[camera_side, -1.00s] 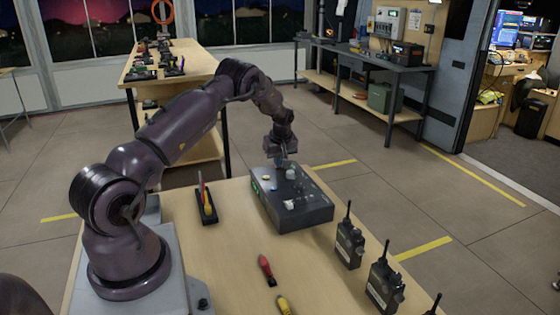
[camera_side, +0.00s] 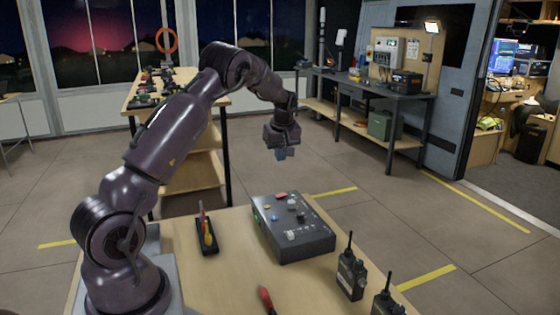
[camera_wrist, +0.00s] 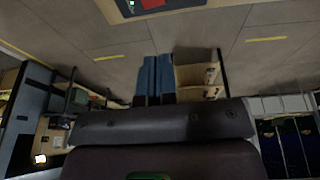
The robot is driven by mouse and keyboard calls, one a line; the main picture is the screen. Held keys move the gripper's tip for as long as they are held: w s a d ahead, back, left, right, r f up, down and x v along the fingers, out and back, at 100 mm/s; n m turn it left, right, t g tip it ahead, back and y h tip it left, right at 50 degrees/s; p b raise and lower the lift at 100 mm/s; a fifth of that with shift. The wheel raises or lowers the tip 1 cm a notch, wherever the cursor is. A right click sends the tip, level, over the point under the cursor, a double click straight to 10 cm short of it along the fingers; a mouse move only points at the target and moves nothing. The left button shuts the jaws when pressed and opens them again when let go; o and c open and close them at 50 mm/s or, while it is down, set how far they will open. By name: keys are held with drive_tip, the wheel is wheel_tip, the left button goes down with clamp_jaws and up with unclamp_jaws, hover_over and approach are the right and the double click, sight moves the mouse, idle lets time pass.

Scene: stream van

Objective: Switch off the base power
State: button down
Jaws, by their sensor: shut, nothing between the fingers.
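A dark grey control box (camera_side: 305,242) sits on the wooden table. On its top are a red control (camera_side: 281,195), a pale knob (camera_side: 292,204), a blue button (camera_side: 271,218) and a white switch (camera_side: 291,235). Which one is the base power, and its setting, is too small to tell. My gripper (camera_side: 281,154) is shut and empty, in the air above and behind the box, clear of it. In the wrist view, its blue fingers (camera_wrist: 155,78) are together and the box (camera_wrist: 168,12) shows only partly at the top edge.
A tray holding a screwdriver (camera_side: 206,238) lies left of the box. Walkie-talkies (camera_side: 351,277) stand to its right. A red-handled tool (camera_side: 266,298) lies in front. A workbench (camera_side: 375,72) stands behind, with open floor between.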

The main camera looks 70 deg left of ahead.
sight(284, 194)
drive_tip(key=shift+w+r, duration=0.15)
drive_tip(key=shift+w, duration=0.6)
drive_tip(key=x, duration=0.8)
drive_tip(key=d+x, duration=0.1)
drive_tip(key=x, duration=0.4)
drive_tip(key=shift+w, duration=0.2)
drive_tip(key=shift+f, duration=0.6)
